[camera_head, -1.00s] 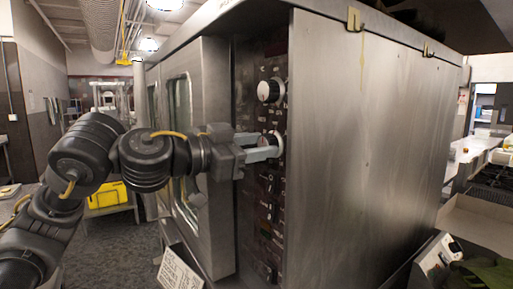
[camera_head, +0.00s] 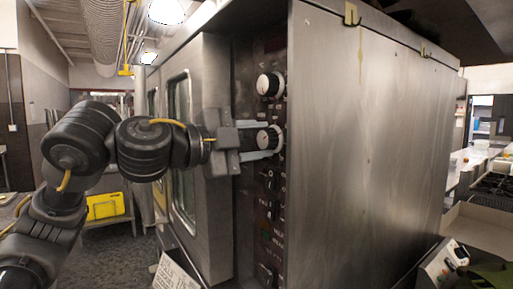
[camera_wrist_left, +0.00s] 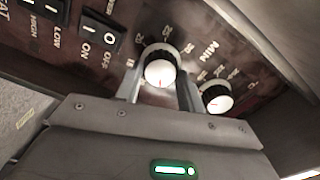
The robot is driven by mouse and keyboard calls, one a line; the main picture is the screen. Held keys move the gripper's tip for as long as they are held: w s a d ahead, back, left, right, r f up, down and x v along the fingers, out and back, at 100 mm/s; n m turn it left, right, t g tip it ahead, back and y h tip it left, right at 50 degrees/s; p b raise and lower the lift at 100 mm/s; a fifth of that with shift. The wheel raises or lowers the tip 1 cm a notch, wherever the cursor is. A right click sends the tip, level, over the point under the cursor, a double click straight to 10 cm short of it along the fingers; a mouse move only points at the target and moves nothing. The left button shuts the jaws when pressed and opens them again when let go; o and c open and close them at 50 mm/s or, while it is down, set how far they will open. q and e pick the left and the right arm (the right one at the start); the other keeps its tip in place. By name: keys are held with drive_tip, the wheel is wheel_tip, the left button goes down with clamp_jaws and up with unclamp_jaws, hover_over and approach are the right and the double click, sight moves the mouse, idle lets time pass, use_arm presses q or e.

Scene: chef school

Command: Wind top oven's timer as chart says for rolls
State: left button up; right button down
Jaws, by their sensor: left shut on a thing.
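The oven's dark control panel (camera_head: 270,190) has two white-faced knobs, an upper one (camera_head: 268,84) and a lower one (camera_head: 266,138). My left gripper (camera_head: 262,139) is shut on the lower knob, with one finger above it and one below. In the left wrist view this knob (camera_wrist_left: 160,72) sits between the fingertips, and a red mark shows on its face. Numbers and "MIN" are printed around it, partly hidden by the fingers. The other knob (camera_wrist_left: 217,98) is free beside the right finger. A sheet with print (camera_head: 174,274), too small to read, stands at the bottom.
The oven's steel side (camera_head: 365,150) fills the right of the head view. Its windowed door (camera_head: 185,150) is behind my left gripper. On/off switches (camera_wrist_left: 100,30) are left of the held knob. A yellow bin (camera_head: 105,206) stands back left; a white device (camera_head: 442,262) is at lower right.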

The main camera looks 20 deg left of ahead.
use_arm(q)
drive_tip(key=m+b, duration=0.1)
drive_tip(key=m, duration=0.3)
drive_tip(key=shift+f+m+b, duration=0.15)
drive_tip(key=shift+m+b, duration=0.15)
drive_tip(key=shift+b, duration=0.05)
drive_tip(key=m+b, duration=0.1)
drive_tip(key=m, duration=0.3)
drive_tip(key=shift+m, duration=0.3)
drive_tip(key=m+b, duration=0.1)
drive_tip(key=m, duration=0.2)
drive_tip(key=shift+m, duration=0.3)
drive_tip(key=m, duration=0.2)
drive_tip(key=shift+f+m, duration=0.1)
drive_tip(key=shift+m, duration=1.2)
drive_tip(key=m, duration=0.4)
drive_tip(key=shift+w+a+m, duration=0.1)
drive_tip(key=shift+m, duration=0.2)
drive_tip(key=m, duration=0.5)
use_arm(e)
drive_tip(key=f, duration=0.2)
drive_tip(key=d+f, duration=0.1)
drive_tip(key=f, duration=0.1)
drive_tip(key=shift+w+f, duration=0.1)
drive_tip(key=shift+f, duration=0.05)
use_arm(q)
drive_tip(key=shift+m, duration=0.4)
drive_tip(key=o, duration=1)
drive_tip(key=shift+a, duration=0.1)
drive_tip(key=shift+c, duration=0.2)
